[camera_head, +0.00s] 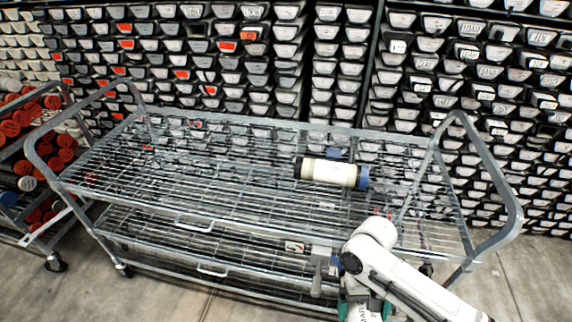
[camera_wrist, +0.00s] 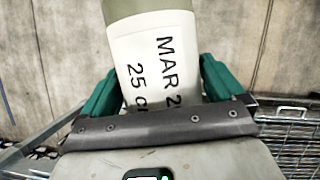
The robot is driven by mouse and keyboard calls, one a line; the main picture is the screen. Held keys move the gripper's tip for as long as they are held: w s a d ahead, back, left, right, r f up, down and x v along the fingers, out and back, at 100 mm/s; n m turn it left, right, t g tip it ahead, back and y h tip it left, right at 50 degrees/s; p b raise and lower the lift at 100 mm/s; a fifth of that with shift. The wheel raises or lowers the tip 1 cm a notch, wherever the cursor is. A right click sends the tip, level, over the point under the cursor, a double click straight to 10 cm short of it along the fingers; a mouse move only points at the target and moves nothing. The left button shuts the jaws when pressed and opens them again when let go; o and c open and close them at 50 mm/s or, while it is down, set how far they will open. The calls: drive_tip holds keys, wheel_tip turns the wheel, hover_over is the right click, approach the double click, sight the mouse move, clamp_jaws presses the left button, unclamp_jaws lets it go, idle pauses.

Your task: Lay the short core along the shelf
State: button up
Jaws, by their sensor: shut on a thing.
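My gripper (camera_wrist: 160,88) is shut on a core (camera_wrist: 150,45), with a green finger on either side of it. The core is olive-grey with a white label that reads "MAR" and "25 c", partly cut off. Its far end runs out of the wrist view, so I cannot tell its full length. In the head view the held core (camera_head: 362,313) shows at the bottom edge, in front of the cart and low beside its lower shelf. The cart's upper wire shelf (camera_head: 180,180) carries another core (camera_head: 328,172), cream with a black left end and a blue right end, lying lengthwise.
The upper shelf is bare left of the cream core. Raised metal handles (camera_head: 497,185) stand at both cart ends. A lower wire shelf (camera_head: 160,235) lies beneath. Racks of labelled boxes (camera_head: 240,60) fill the back. A rack of red-ended tubes (camera_head: 20,125) stands left.

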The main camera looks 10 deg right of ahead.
drive_tip(key=shift+w+a+r+n, duration=0.25)
drive_tip(key=shift+w+a, duration=0.15)
drive_tip(key=shift+w, duration=0.2)
drive_tip(key=shift+w+a+r+n, duration=0.25)
drive_tip(key=shift+w+a, duration=0.15)
drive_tip(key=shift+w, duration=0.2)
drive_tip(key=shift+a, duration=0.15)
